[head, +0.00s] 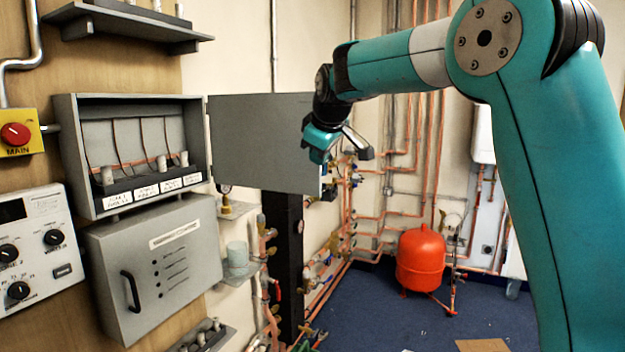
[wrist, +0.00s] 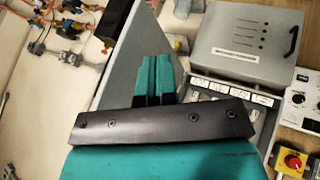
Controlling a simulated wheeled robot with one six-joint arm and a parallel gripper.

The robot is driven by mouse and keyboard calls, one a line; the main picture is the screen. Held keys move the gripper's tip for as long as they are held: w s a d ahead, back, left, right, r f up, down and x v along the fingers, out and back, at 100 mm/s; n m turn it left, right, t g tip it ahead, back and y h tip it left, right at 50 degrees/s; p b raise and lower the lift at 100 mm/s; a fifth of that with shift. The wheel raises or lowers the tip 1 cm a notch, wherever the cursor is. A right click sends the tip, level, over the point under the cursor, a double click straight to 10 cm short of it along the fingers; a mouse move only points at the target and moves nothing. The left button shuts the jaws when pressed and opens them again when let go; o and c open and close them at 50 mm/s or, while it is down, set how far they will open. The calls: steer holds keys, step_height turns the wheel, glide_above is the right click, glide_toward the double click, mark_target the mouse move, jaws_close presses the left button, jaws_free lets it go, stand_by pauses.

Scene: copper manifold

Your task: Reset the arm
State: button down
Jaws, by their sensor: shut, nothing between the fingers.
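My teal arm reaches in from the right in the head view and bends down at the wrist. My gripper (head: 319,152) hangs in front of the open grey door of the upper wall box, near its right edge. In the wrist view the two teal fingers of my gripper (wrist: 154,68) lie together with nothing between them. I cannot tell whether the gripper touches the door (head: 255,145); the door also shows behind the fingers in the wrist view (wrist: 125,75).
The open upper box (head: 150,198) holds labelled fittings. Below it is a closed grey box (head: 190,270) with a black handle. A red MAIN button (head: 15,134) and a control panel (head: 38,240) are at left.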

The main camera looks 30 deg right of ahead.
steer(key=s+a+f+g+y+b, duration=0.1)
steer(key=s+a+f+y, duration=0.1)
steer(key=s+a+f, duration=0.5)
steer(key=s+a+f+g+y+b, duration=0.1)
steer(key=s+a+f+g+b, duration=0.1)
steer(key=s+a, duration=0.55)
steer(key=s+a+f+g+y, duration=0.1)
steer(key=s+f, duration=0.4)
steer(key=s, duration=0.6)
steer(key=s+a+f+g+y+b, duration=0.1)
steer(key=s+a+f+g, duration=0.2)
steer(key=s, duration=0.9)
step_height(320, 180, down, 3)
steer(key=shift+s+a+f+y+b, duration=0.15)
steer(key=shift+s+a+y+b, duration=0.15)
steer(key=shift+a, duration=0.05)
steer(key=shift+d, duration=0.1)
